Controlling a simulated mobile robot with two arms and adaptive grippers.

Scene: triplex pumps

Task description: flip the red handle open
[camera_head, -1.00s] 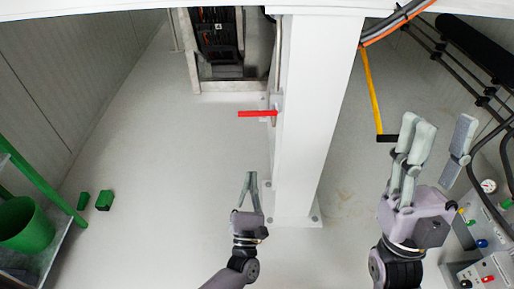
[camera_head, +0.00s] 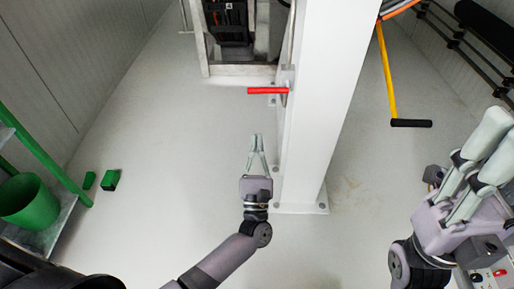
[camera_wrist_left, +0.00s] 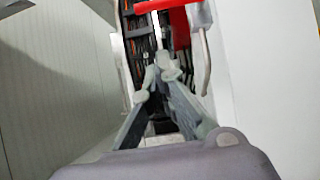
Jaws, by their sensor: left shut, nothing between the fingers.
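The red handle (camera_head: 267,91) sticks out level to the left from the side of the white column, on a small bracket. In the left wrist view the red handle (camera_wrist_left: 158,6) is at the top edge, partly cut off, beside a grey metal bracket. My left gripper (camera_head: 257,138) is below the handle in the head view, apart from it. Its fingertips are together and empty; they also show in the left wrist view (camera_wrist_left: 156,78), just below the handle in the picture. My right gripper (camera_head: 500,128) is at the right edge, fingers spread, partly cut off.
The white column (camera_head: 322,110) stands just right of my left gripper. A yellow lever (camera_head: 388,75) with a black grip is beyond it. A green bin (camera_head: 28,202) and shelf stand at the left, with small green blocks (camera_head: 110,180) on the floor.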

